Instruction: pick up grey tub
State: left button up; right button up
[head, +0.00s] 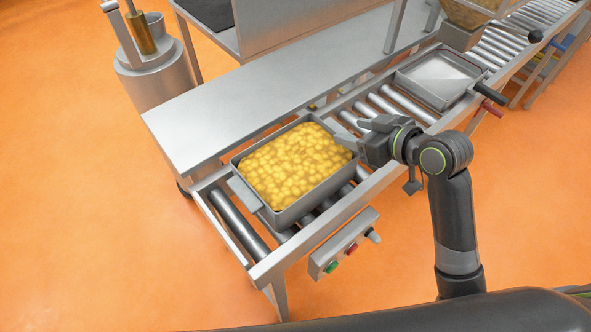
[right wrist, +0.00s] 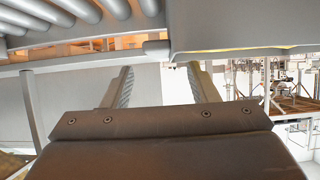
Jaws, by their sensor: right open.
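The grey tub (head: 292,217) sits on the roller conveyor in the head view, filled with yellow lumpy pieces (head: 290,165). A grey flap-like handle (head: 244,193) sticks out at its left end. My right gripper (head: 352,132) is at the tub's right end, close to the rim. It is open, with nothing seen between its fingers in the right wrist view (right wrist: 160,85). Whether a finger touches the tub cannot be told, and the gripper partly hides that end. My left gripper is not in view.
A shallow empty metal tray (head: 440,78) lies farther up the conveyor. A flat metal table (head: 250,95) runs behind it. A control box with buttons (head: 343,243) hangs on the front rail. A metal cylinder (head: 160,70) stands at the back left. Orange floor lies open in front.

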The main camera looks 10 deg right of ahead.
aim_at(336, 128)
jog(key=shift+p+x, duration=0.3)
jog(key=shift+x, duration=2.45)
jog(key=shift+s+f, duration=0.1)
jog(key=c, duration=1.1)
jog(key=shift+c, duration=0.3)
